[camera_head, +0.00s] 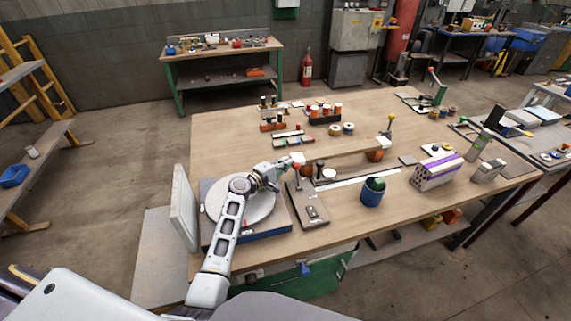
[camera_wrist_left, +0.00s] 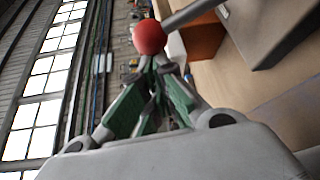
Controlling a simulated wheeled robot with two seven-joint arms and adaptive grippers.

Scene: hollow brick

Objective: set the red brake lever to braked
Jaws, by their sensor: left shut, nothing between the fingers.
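The red brake lever has a round red knob (camera_head: 298,166), with its thin rod rising from a dark flat base plate (camera_head: 315,211) at the table's front, right of the turntable. My left gripper (camera_head: 291,162) is at the knob's height, its tips at or just beside it. In the left wrist view the red ball (camera_wrist_left: 149,37) sits just beyond the fingertips of my left gripper (camera_wrist_left: 160,64), with its grey rod (camera_wrist_left: 190,14) running to the upper right. The fingers are shut with nothing between them. Whether they touch the ball I cannot tell. My right gripper is not in view.
A round grey turntable (camera_head: 258,207) lies under my left arm.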

